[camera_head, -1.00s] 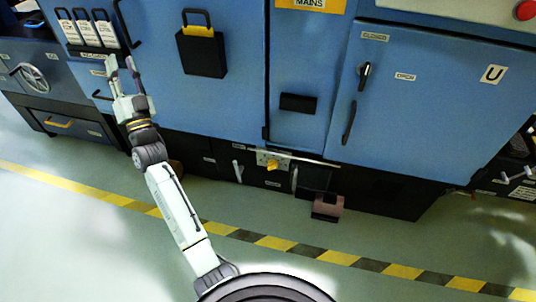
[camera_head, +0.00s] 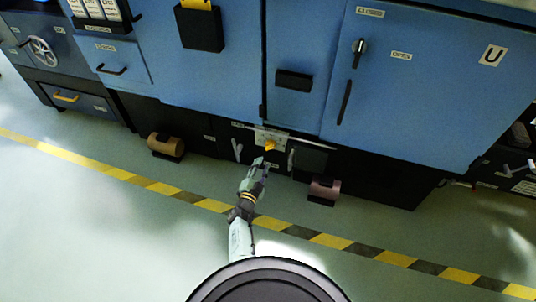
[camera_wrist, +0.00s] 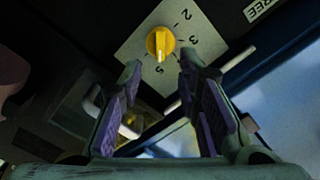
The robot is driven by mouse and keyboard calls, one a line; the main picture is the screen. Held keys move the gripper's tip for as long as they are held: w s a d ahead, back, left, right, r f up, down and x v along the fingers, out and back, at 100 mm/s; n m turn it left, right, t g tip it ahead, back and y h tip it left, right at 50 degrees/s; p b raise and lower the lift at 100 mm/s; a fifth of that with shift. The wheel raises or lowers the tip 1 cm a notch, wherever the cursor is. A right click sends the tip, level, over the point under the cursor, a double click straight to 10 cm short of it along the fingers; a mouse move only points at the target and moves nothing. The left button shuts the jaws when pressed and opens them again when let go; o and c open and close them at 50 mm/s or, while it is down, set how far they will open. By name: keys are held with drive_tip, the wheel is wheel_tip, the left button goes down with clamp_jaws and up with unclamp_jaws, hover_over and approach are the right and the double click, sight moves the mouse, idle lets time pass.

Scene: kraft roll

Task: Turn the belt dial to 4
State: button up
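The belt dial is a yellow knob (camera_wrist: 160,43) on a pale plate (camera_wrist: 186,28) with numbers 2, 3 and 5 readable in the wrist view; the number between 3 and 5 is partly unclear. In the head view the yellow dial (camera_head: 270,145) sits low on the black base of the blue machine. My gripper (camera_wrist: 157,78) is open, its two fingers apart on either side below the dial, with nothing between them. In the head view my gripper (camera_head: 258,166) is just below and in front of the dial. Contact with the knob does not show.
A lever (camera_head: 237,150) stands left of the dial plate and another handle (camera_head: 291,160) right of it.

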sight(269, 149)
drive_tip(key=b+x, duration=0.4)
drive_tip(key=x, duration=0.3)
drive_tip(key=shift+w+f, duration=0.2)
drive_tip(key=shift+w+d+r+b, duration=0.15)
drive_tip(key=shift+w+d+b, duration=0.05)
drive_tip(key=shift+w+b, duration=0.25)
drive_tip(key=shift+c, duration=0.5)
clamp_jaws()
